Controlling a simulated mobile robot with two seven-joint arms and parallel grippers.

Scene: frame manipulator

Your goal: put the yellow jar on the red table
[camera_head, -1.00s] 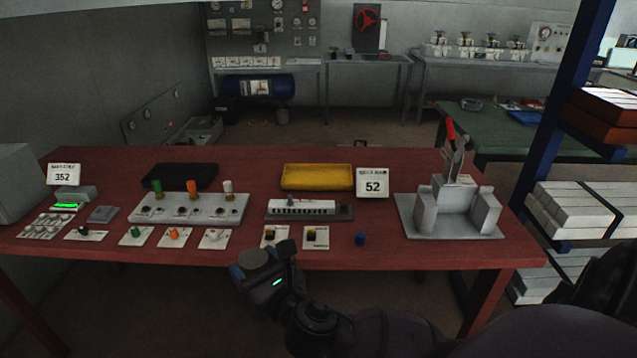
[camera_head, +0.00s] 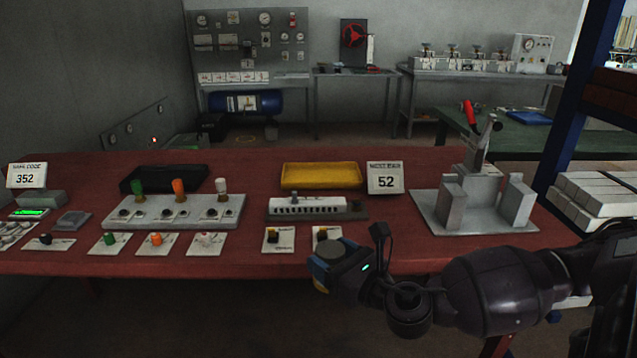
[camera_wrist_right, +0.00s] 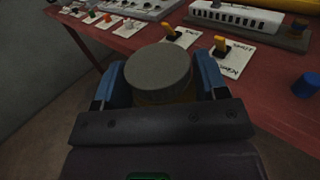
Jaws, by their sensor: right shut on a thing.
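My right gripper (camera_head: 336,264) is shut on the jar, which has a round grey lid (camera_wrist_right: 158,70). Only a little of its yellowish body shows below the lid, between the blue fingers in the right wrist view. In the head view the jar and gripper overlap the front edge of the red table (camera_head: 245,177). In the right wrist view the table top (camera_wrist_right: 268,82) lies ahead of the jar, and I see no contact. My left gripper is not in view.
Near the table's front are cards with small yellow-topped switches (camera_head: 272,236) and a blue cylinder (camera_wrist_right: 307,86). A yellow tray (camera_head: 320,176), a black tray (camera_head: 150,178) and a grey fixture (camera_head: 470,205) stand farther back. Some bare table lies between them.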

